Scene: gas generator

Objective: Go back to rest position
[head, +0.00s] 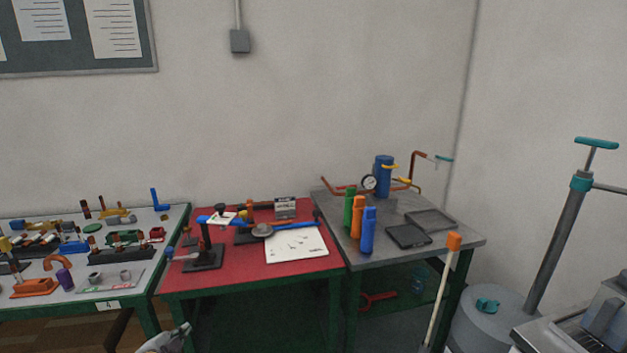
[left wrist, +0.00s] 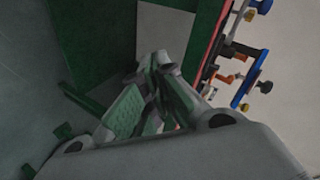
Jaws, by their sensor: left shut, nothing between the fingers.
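My left gripper (head: 170,338) shows at the bottom edge of the head view, low in front of the red-topped table (head: 198,275). Only its upper part is in the picture. In the left wrist view its fingers (left wrist: 160,85) are together with nothing between them. They point toward the green table legs and underside, apart from the tabletop. My right gripper is not in view.
The left table (head: 172,230) holds many small parts. The red table carries a black stand (head: 203,258) with a blue bar and a white board (head: 296,243). The grey table (head: 462,238) holds coloured cylinders and a blue vessel (head: 383,177). A grey tank (head: 490,325) stands right.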

